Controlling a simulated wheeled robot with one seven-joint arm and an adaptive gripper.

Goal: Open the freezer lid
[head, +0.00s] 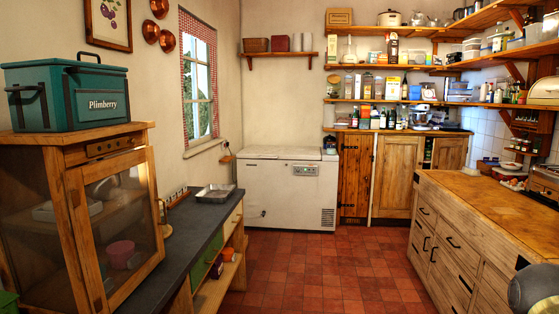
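The white chest freezer (275,203) stands against the back wall, in the middle of the head view. Its lid (270,153) lies flat and shut on top. A small panel with a green light (299,170) is on the upper right of its front, and a dark vent grille is at the lower right. My gripper is not in view. A dark rounded part at the bottom right corner may be part of my arm, and I cannot tell.
The red tiled floor (312,262) is clear up to the freezer. A dark-topped counter (185,240) with a metal tray (214,192) runs along the left. A wooden drawer unit (455,240) stands on the right. A small wall shelf (279,54) hangs above the freezer.

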